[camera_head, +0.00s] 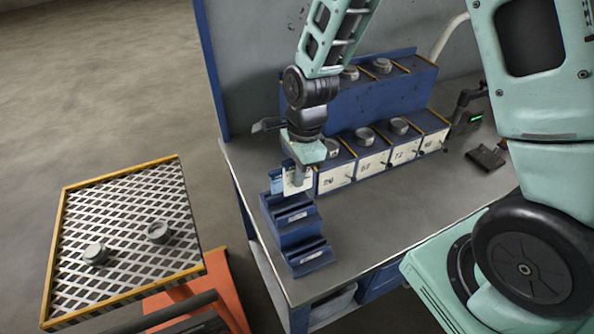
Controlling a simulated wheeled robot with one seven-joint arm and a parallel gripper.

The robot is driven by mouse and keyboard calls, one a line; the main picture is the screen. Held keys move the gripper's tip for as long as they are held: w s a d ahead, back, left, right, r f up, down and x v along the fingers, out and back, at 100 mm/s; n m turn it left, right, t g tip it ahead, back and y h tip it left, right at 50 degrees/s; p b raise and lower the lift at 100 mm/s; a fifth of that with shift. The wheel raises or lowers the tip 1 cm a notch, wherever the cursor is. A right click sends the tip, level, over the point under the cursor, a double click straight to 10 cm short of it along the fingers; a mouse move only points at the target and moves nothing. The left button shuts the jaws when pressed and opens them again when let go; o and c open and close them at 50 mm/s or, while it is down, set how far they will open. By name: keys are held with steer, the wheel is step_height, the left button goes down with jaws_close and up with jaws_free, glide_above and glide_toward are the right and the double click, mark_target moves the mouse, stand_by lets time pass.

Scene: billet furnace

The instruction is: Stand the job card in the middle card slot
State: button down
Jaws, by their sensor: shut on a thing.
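My gripper (300,172) points down over the far end of a blue stepped card holder (293,236) at the bench's left edge. It is shut on a pale card (291,184), the job card, which is held upright near the holder's back. The gripper hides part of the card, and I cannot tell whether its lower edge touches the holder. A bluish piece shows just left of the card; I cannot tell what it is. The holder's middle and front steps look empty, each with a small pale label.
A blue rack (385,105) with numbered white bins and several grey round pieces stands behind and right of the holder. A dark device (486,157) lies at the right. A grated tray (128,240) with two round pieces stands at left. The bench right of the holder is clear.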

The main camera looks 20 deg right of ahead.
steer(key=shift+f+b, duration=3.15)
steer(key=shift+f, duration=1.15)
steer(key=c, duration=1.5)
jaws_free()
steer(key=shift+o, duration=0.2)
steer(key=shift+r, duration=0.1)
steer(key=r, duration=0.5)
steer(key=d+r+b, duration=0.1)
steer(key=r, duration=0.5)
steer(key=d+r+b, duration=0.1)
steer(key=r, duration=0.5)
steer(key=shift+r, duration=0.1)
steer(key=s+a+f+n+b, duration=0.1)
steer(key=s+a+f+n, duration=0.1)
steer(key=s+n, duration=0.4)
steer(key=s+a+f+n+b, duration=0.1)
steer(key=s+a+f+n, duration=0.1)
steer(key=s+a+n, duration=0.2)
steer(key=s+a+f+n+b, duration=0.1)
steer(key=s+a+f+n, duration=0.1)
steer(key=s+n, duration=0.8)
steer(key=a+n, duration=0.1)
steer(key=n, duration=0.4)
steer(key=shift+f+n+h, duration=0.3)
steer(key=shift+h, duration=0.1)
